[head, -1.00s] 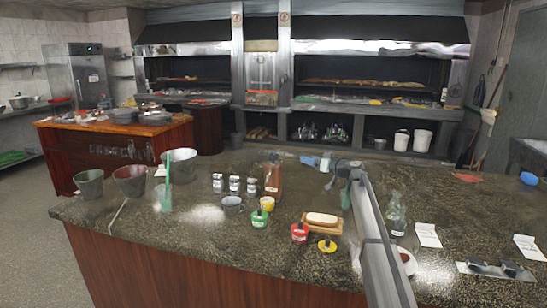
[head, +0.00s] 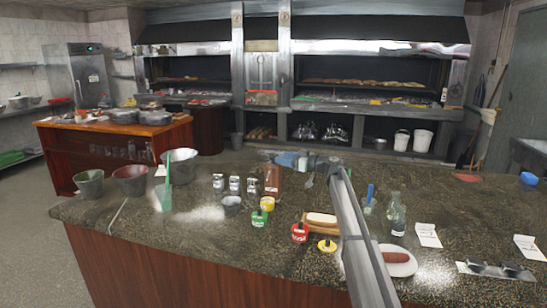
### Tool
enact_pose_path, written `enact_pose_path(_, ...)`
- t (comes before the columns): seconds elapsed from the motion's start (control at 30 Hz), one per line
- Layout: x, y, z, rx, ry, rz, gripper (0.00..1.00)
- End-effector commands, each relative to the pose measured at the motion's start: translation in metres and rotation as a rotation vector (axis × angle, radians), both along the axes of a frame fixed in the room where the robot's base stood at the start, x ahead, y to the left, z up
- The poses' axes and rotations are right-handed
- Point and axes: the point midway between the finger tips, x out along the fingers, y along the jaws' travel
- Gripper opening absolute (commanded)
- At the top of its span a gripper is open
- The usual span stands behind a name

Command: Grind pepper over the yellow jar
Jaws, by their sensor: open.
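A small yellow jar (head: 267,203) stands on the dark stone counter, just behind a green jar (head: 259,220). A second yellow item (head: 327,245) with a dark top sits further right and nearer the front, by a red jar (head: 299,233). A tall brown object (head: 272,180), perhaps the pepper grinder, stands behind the first yellow jar; its details are too small to read. My gripper (head: 268,157) is open, pointing left close to the top of the brown object. I cannot tell whether they touch.
Several small shakers (head: 234,185) and a grey cup (head: 232,203) stand left of the brown object. Buckets (head: 130,179) stand at the far left.

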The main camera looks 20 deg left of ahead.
Motion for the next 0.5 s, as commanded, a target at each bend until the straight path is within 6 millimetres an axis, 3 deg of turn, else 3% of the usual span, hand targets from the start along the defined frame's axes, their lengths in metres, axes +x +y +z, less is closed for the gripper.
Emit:
enact_pose_path(0.2,0.009,0.034,0.000,0.000,0.001,0.000,0.69)
enact_pose_path(0.5,0.012,0.055,0.000,0.000,0.001,0.000,0.69)
